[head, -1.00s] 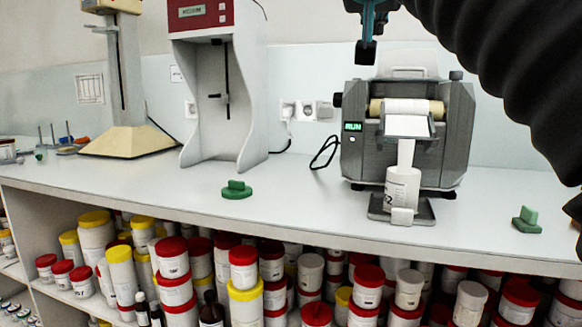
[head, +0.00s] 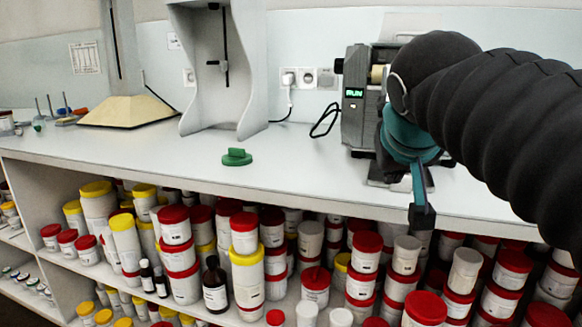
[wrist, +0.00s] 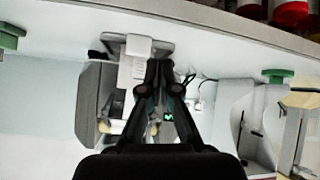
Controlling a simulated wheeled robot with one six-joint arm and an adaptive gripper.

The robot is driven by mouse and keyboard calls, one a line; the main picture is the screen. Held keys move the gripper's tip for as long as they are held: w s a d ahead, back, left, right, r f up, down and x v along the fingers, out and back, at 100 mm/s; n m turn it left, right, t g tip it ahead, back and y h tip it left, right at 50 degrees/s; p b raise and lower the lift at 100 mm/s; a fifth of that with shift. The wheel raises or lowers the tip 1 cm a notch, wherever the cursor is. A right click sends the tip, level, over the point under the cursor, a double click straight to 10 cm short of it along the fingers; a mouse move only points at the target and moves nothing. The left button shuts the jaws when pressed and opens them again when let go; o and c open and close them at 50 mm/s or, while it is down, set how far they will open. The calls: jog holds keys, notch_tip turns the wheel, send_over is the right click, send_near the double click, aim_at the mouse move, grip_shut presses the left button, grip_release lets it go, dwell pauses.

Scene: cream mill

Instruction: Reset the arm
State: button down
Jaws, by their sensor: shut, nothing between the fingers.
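My gripper (head: 421,216) hangs in front of the bench edge at the right in the head view, its fingers pointing down. It is shut and empty. In the wrist view its dark fingers (wrist: 160,72) come together in front of the mill. The grey three-roll mill (head: 356,100) with its lit green RUN display stands on the bench behind my arm, mostly hidden in the head view.
The white bench (head: 150,160) is largely clear at left. A green knob-like piece (head: 237,158) lies on it. A grey stand (head: 200,90) and a cream-based stand (head: 125,110) are at the back. Below, the shelf holds many red-, yellow- and white-lidded jars (head: 247,235).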

jog(key=s+f+g, duration=0.1)
jog(key=s+f, duration=0.3)
jog(key=f, duration=0.4)
jog(key=s+f+g+y, duration=0.1)
jog(key=s+f, duration=0.4)
jog(key=f, duration=0.4)
jog(key=s+f+g+y, duration=0.1)
jog(key=s+f+g, duration=0.1)
jog(key=s+f, duration=0.3)
notch_tip(320, 180, down, 4)
jog(key=shift+f, duration=0.2)
